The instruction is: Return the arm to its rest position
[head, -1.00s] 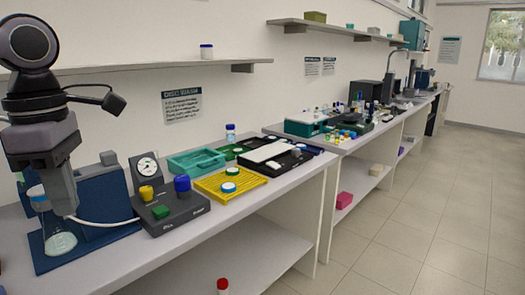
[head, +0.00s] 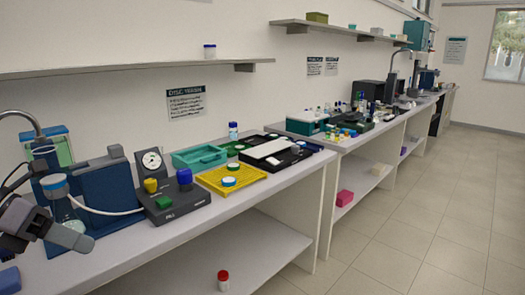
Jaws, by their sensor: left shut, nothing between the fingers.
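My left gripper (head: 84,240) is at the lower left of the head view, low and tilted, its grey fingers pointing right and slightly down. The fingers are closed together with nothing between them. It overlaps the lower part of a clear flask (head: 62,206) in the picture; whether it touches the flask or the blue rig cannot be told. Part of my left arm is cut off by the left edge. My right gripper does not show.
The blue rig (head: 109,192) with a tube stands behind the gripper, beside a gauge (head: 152,162) and a dark control box (head: 172,207). A yellow tray (head: 231,180) and green tray (head: 199,158) lie farther along. A red-capped bottle (head: 223,280) stands low down. The floor at right is clear.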

